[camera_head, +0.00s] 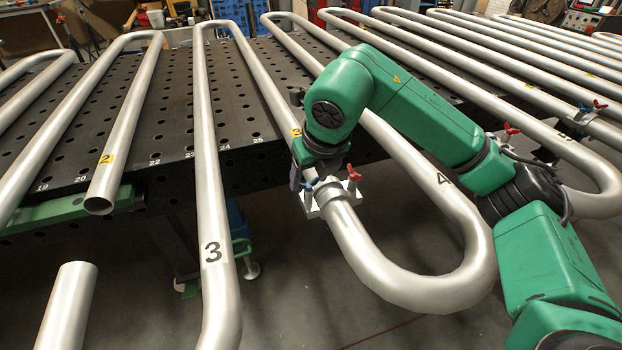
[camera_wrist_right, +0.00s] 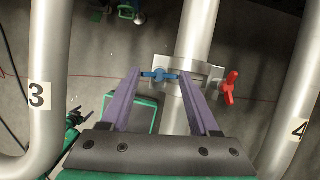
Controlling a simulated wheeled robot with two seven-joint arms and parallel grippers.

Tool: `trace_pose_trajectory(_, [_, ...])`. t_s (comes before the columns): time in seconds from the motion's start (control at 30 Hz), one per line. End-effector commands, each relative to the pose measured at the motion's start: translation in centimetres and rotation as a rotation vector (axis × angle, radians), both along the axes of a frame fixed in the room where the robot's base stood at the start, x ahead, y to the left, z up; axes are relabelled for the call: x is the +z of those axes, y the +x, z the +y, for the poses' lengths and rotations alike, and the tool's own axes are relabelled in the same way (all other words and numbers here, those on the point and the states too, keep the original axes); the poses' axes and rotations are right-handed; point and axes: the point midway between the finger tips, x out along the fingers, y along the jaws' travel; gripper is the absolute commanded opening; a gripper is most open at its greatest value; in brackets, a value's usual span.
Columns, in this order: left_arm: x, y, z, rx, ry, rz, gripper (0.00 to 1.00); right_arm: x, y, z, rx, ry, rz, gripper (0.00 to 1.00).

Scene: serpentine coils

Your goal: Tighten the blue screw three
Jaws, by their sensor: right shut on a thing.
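A metal clamp (camera_head: 328,196) is around a silver tube near the U-bend labelled 4. It carries a blue screw (camera_head: 312,183) on its left and a red screw (camera_head: 354,173) on its right. My right gripper (camera_head: 303,184) is over the clamp's left side. The red screw (camera_wrist_right: 229,88) stands apart from the fingers there. My left gripper is not in view.
Silver serpentine tubes (camera_head: 213,252) run across a black perforated table (camera_head: 172,120). One beside the clamp is labelled 3. More clamps with blue and red screws (camera_head: 600,104) are at the right. A short upright tube end (camera_head: 68,305) stands at lower left.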

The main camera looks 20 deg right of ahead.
Motion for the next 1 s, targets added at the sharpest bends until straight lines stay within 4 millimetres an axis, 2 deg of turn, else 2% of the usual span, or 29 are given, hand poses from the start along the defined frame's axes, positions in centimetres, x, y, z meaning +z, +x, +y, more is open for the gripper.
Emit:
trace_pose_trajectory(0.3, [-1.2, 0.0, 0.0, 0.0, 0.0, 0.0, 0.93, 0.2, 0.2, 0.4, -0.298, 0.005, -0.011, 0.07])
trace_pose_trajectory(0.53, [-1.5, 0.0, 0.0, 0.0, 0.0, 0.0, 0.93, 0.5, 0.3, 0.5, -0.519, 0.005, -0.012, 0.06])
trace_pose_trajectory(1.0, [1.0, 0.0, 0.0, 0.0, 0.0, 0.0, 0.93, 0.9, 0.5, 0.8, -0.965, 0.006, -0.012, 0.07])
